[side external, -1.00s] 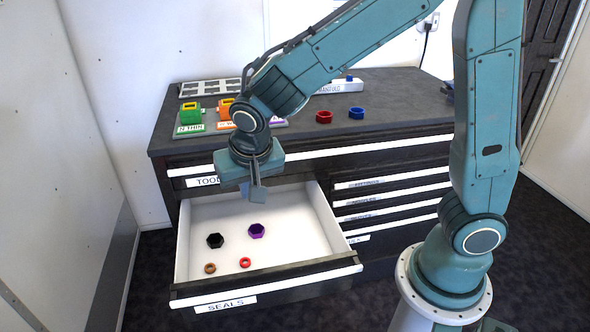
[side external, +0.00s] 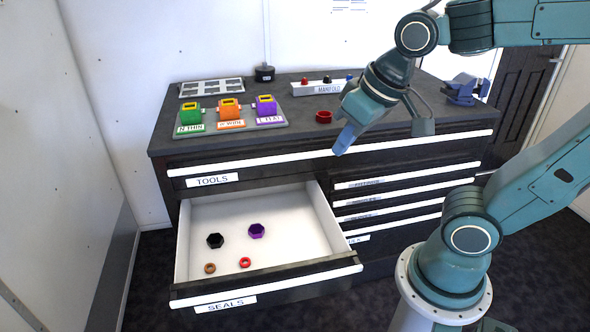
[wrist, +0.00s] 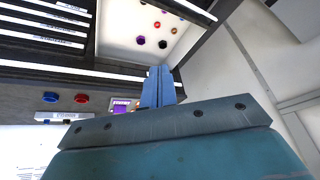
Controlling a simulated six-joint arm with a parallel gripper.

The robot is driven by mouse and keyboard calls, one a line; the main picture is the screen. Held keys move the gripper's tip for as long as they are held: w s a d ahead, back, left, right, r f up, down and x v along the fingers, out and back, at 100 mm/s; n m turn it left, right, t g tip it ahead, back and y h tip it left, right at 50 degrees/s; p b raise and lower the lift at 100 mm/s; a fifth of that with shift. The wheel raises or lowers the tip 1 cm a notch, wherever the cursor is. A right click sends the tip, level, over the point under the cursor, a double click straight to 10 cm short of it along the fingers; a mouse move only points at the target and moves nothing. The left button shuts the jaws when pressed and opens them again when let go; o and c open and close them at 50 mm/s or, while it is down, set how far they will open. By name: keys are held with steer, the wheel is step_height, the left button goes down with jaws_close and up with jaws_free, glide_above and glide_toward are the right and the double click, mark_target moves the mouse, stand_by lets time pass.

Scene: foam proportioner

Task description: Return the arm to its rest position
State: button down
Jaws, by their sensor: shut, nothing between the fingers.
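My gripper (side external: 344,138) is in the air in front of the cabinet's top edge, right of the open drawer, pointing down and slightly left. Its fingers are together and empty. In the wrist view my gripper (wrist: 158,72) also shows its two blue fingers closed side by side, with nothing between them. My upper arm is folded back to the right in the side view.
The cabinet top (side external: 290,112) bears three labelled coloured blocks, a manifold (side external: 320,88), a red ring (side external: 323,117) and a blue-grey fixture (side external: 462,88).

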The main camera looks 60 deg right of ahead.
steer(key=shift+n+t, duration=0.3)
steer(key=shift+n, duration=0.5)
steer(key=s, duration=0.4)
steer(key=shift+s+d+r, duration=0.2)
steer(key=shift+s+d, duration=0.05)
steer(key=c, duration=2.1)
jaws_free()
